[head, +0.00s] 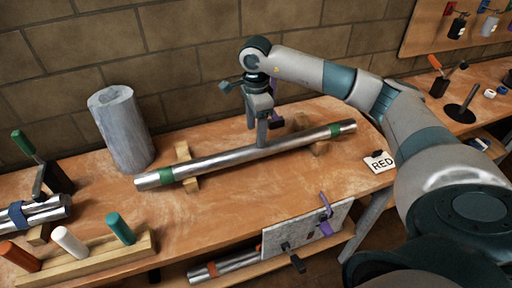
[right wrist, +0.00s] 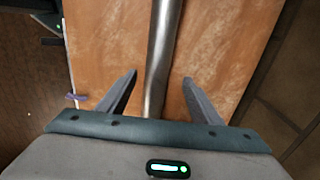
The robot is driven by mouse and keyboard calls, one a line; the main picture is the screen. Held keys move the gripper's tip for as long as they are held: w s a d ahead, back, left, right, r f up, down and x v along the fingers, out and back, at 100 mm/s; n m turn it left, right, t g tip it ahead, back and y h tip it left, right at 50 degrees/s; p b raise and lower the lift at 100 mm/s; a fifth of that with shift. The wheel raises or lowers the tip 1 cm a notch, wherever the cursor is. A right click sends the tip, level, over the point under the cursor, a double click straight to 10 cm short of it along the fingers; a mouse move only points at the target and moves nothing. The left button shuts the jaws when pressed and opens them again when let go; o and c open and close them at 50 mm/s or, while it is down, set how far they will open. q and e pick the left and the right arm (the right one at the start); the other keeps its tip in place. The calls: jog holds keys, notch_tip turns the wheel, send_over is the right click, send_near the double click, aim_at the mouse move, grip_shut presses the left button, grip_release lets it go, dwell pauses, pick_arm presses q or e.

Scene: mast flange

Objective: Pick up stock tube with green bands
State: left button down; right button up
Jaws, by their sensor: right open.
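The stock tube with green bands (head: 217,160) is a long shiny metal tube lying across two wooden rests on the workbench. A green band shows near each end. My right gripper (head: 263,143) is over the middle of the tube, fingers pointing down. In the right wrist view the tube (right wrist: 160,50) runs between the two open fingers of the gripper (right wrist: 155,95), with a gap on each side. It appears closer to the left finger there. The fingers hide a short stretch of the tube in the head view. My left gripper is not in view.
A grey cylinder (head: 122,130) stands behind the tube's left end. A wooden block with coloured pegs (head: 80,258) is at front left. A lower shelf holds another tube (head: 225,266) and a grey plate (head: 300,232).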

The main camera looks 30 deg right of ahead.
aim_at(256, 151)
jog(key=shift+f, duration=0.55)
jog(key=shift+s+a+f+p, duration=0.15)
jog(key=shift+s+f+p, duration=0.05)
jog(key=shift+f+p, duration=0.6)
notch_tip(256, 151, down, 3)
jog(key=shift+s+r+p, duration=0.1)
jog(key=shift+r+p, duration=0.05)
jog(key=shift+p, duration=0.7)
jog(key=shift+f, duration=0.45)
jog(key=shift+r, duration=0.1)
grip_shut()
